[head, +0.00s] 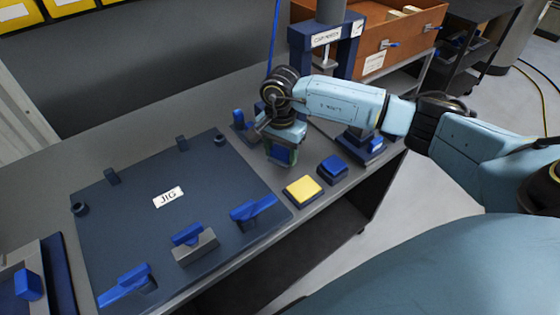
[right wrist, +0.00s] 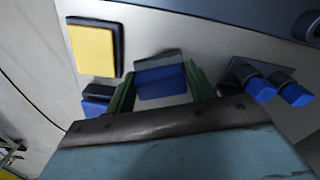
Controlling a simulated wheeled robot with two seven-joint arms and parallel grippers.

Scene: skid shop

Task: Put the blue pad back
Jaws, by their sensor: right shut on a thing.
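The held pad shows only partly in the head view (head: 281,155). A grey face shows beyond it in the wrist view; I cannot tell whether the pad touches the bench. A second blue-topped block (head: 333,167) sits on a dark base to the right. The yellow pad (head: 302,190) on its dark base is nearer the bench's front edge. My left gripper is out of view.
The dark jig plate (head: 140,210) with blue-handled clamps (head: 188,236) fills the left of the bench. A blue press (head: 325,50) and an orange-brown bin (head: 400,50) stand behind. Bare bench (head: 250,88) shows behind the jig.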

